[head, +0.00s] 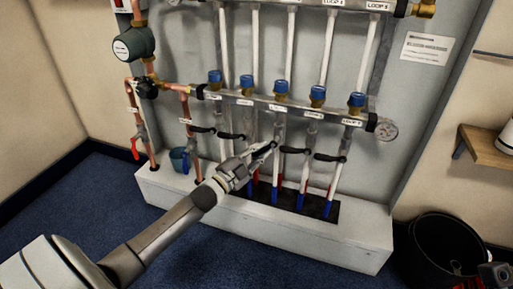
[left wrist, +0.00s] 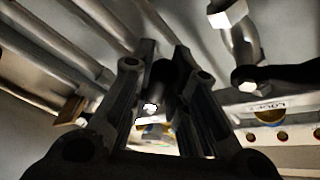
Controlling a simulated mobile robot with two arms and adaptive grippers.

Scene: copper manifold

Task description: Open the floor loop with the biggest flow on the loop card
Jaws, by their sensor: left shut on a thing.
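The lower rail (head: 300,110) carries several valves with blue caps and a label below each. Black lever handles hang on the pipes below: two left of my gripper, (head: 203,130) and (head: 231,137), and two right of it, (head: 294,151) and (head: 329,158); these four lie roughly level. My left gripper (head: 268,149) is shut on the middle loop's black lever, largely hidden by the fingers. In the left wrist view, dark lever and valve parts (left wrist: 152,105) show between the fingers. The loop card (head: 426,49) hangs at the upper right; its writing is too small to read.
A pressure gauge (head: 386,130) ends the rail on the right. A green pump (head: 134,43) and a red-handled valve (head: 135,149) are at left. A white plinth (head: 300,238) stands below the pipes. A black bucket (head: 440,250) and wooden shelf (head: 485,146) are at right.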

